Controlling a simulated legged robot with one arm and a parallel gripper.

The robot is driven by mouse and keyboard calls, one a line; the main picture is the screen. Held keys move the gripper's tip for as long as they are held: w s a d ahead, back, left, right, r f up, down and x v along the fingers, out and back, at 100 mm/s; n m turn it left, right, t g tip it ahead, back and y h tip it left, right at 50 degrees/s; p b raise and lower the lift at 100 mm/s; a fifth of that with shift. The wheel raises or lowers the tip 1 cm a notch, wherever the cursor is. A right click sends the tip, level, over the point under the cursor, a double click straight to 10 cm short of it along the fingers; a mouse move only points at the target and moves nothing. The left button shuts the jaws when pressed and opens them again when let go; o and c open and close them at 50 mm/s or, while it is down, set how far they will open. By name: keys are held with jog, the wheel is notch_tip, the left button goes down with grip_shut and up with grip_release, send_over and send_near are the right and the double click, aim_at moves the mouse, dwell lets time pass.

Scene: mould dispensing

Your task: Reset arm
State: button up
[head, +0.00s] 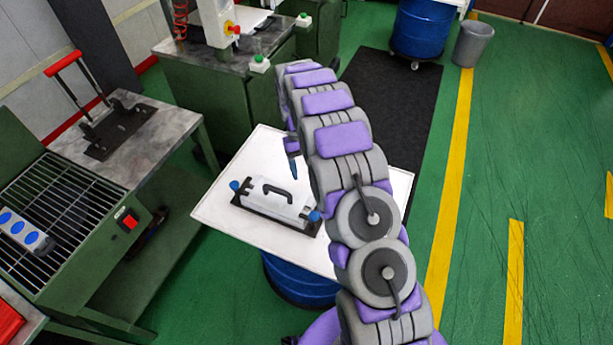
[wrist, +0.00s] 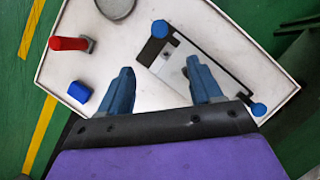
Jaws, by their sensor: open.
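My gripper (wrist: 157,90) shows in the wrist view with its two blue fingers spread apart and nothing between them. It is above the white table top (wrist: 130,55). In the head view my arm arches over the table, and a blue fingertip (head: 291,160) points down near the mould. The mould (head: 277,196) is a pale block with a dark handle and blue knobs, on a dark base on the white table (head: 222,208). In the wrist view the mould (wrist: 185,63) lies partly behind the right finger. My gripper is apart from it.
In the wrist view, a red-handled item (wrist: 68,43), a small blue block (wrist: 79,92) and a grey round item (wrist: 116,6) are on the table. In the head view, green workbenches (head: 140,190) stand at left, a blue drum (head: 420,28) and grey bin (head: 472,44) at the back. The right floor is clear.

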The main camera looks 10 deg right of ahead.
jog(key=shift+r, duration=0.2)
dwell(0.4)
jog(key=s+d+r+m+t+b, duration=0.1)
jog(key=s+r+b, duration=0.1)
jog(key=s+r, duration=1.55)
jog(key=s+m+t+b, duration=0.1)
jog(key=s+b, duration=0.1)
jog(key=s, duration=2.2)
jog(key=shift+d+t+y, duration=0.15)
jog(key=shift+t+y, duration=0.25)
jog(key=shift+f, duration=0.1)
